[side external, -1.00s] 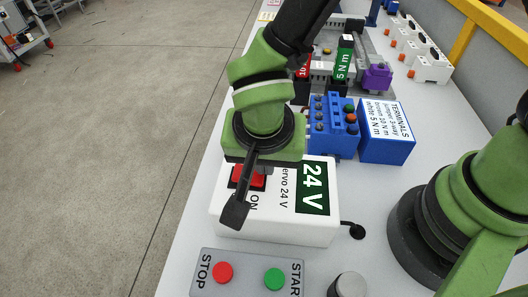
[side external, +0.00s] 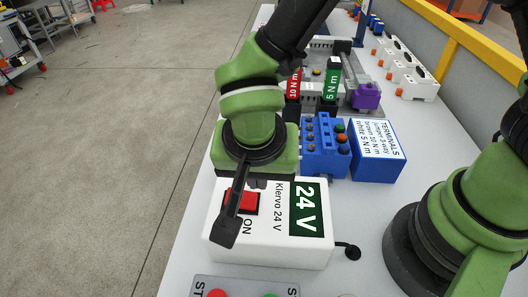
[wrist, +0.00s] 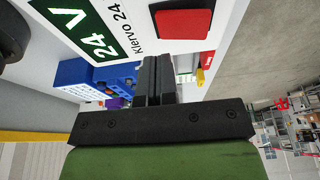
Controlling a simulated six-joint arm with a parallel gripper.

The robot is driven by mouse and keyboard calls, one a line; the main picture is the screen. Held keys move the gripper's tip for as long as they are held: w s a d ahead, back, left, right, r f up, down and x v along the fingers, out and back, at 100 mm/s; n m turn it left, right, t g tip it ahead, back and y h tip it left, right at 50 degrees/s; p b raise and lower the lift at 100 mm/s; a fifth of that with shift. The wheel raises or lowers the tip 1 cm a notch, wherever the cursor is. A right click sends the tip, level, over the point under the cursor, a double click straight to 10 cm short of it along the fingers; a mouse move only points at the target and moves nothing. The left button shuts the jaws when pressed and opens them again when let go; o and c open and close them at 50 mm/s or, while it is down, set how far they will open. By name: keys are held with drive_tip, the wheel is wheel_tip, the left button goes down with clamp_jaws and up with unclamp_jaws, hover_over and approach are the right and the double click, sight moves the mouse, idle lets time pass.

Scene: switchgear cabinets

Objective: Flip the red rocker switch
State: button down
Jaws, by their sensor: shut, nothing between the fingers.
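The red rocker switch (side external: 242,202) sits on the top face of a white power supply box (side external: 270,250), beside the word ON. It also shows in the wrist view (wrist: 184,22), near the top edge. Which way it is tilted I cannot tell. My gripper (side external: 257,183) is shut and empty, pointing down by the box's far edge, just beyond the switch. In the wrist view its closed black fingers (wrist: 155,75) show below the switch, apart from it. A black bracket on my wrist crosses the switch's left side in the side view.
A blue terminal block (side external: 325,150) and a blue labelled box (side external: 378,150) stand behind the power supply. A grey STOP/START box (side external: 245,290) is in front. A black cable plug (side external: 350,251) sticks out at right. Torque drivers and a purple part (side external: 366,96) stand farther back.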

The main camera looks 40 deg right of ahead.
drive_tip(key=s+d+v, duration=0.1)
drive_tip(key=d+v, duration=0.1)
drive_tip(key=v, duration=1.1)
drive_tip(key=shift+s+d+r, duration=0.2)
drive_tip(key=shift+s+r, duration=0.05)
